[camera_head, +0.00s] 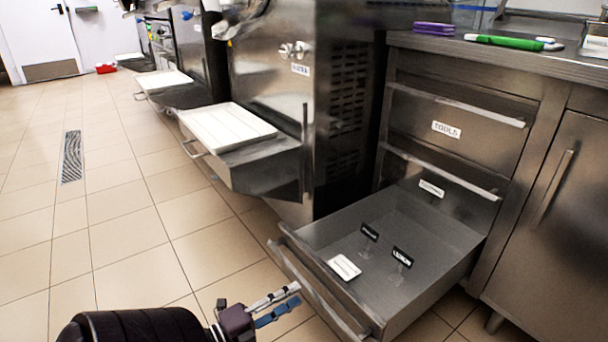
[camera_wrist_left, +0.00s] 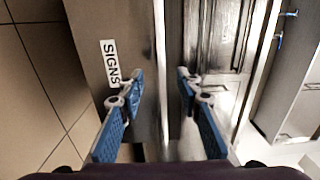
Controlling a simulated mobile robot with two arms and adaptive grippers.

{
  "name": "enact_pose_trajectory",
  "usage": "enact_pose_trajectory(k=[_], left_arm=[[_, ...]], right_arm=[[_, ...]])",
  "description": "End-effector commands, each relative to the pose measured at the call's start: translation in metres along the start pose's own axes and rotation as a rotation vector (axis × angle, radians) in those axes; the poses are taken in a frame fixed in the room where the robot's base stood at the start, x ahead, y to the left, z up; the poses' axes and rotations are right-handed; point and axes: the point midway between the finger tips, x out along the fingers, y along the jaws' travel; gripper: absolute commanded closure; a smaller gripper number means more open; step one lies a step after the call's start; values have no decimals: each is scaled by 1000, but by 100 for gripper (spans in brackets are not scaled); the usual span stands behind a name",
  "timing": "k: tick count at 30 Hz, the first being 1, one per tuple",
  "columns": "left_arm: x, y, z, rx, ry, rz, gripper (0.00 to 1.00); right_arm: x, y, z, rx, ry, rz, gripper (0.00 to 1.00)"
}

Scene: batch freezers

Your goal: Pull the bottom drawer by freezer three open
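The bottom drawer (camera_head: 355,285), beside the nearest freezer, is pulled far out over the floor. Small label signs on stands (camera_head: 401,256) and a white card (camera_head: 344,267) are inside it. Its front carries a "SIGNS" label (camera_wrist_left: 111,63) in the left wrist view. My left gripper (camera_head: 296,295) is just outside the drawer front, low over the floor. In the wrist view its blue fingers (camera_wrist_left: 160,82) are apart, on either side of the drawer's front edge and handle strip; contact cannot be told. My right gripper is not in view.
Two closed drawers, "TOOLS" (camera_head: 447,129) and another (camera_head: 431,189), sit above the open one. A cupboard (camera_head: 555,225) stands on the right. The freezer's tray shelf (camera_head: 240,165) juts out at left. The tiled floor (camera_head: 120,235) at left is mostly clear.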

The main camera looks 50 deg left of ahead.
Motion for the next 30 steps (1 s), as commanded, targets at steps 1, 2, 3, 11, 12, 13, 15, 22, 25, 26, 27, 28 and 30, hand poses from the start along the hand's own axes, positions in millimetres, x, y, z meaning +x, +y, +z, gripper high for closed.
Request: enact_pose_trajectory(k=[1, 2, 3, 11, 12, 13, 15, 22, 25, 26, 27, 28, 30], left_arm=[[-12, 1, 0, -1, -2, 3, 68], [-19, 1, 0, -2, -2, 3, 68], [-27, 1, 0, -3, -2, 3, 68], [-59, 0, 0, -1, -1, 0, 68], [-61, 0, 0, -1, -1, 0, 68], [-62, 0, 0, -1, -1, 0, 68], [-63, 0, 0, -1, -1, -1, 68], [-63, 0, 0, -1, 0, -1, 68], [-63, 0, 0, -1, 0, -1, 68], [-63, 0, 0, -1, 0, -1, 68], [-63, 0, 0, -1, 0, -1, 68], [-63, 0, 0, -1, 0, -1, 68], [-63, 0, 0, -1, 0, -1, 68]], right_arm=[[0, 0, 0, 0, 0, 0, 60], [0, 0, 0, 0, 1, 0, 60], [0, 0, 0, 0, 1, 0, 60], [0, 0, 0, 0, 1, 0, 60], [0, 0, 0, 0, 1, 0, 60], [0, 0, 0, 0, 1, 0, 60], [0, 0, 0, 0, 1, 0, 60], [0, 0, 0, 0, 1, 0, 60], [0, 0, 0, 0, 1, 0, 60], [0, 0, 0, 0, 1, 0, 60], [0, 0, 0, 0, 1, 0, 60], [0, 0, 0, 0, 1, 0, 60], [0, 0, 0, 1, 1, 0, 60]])
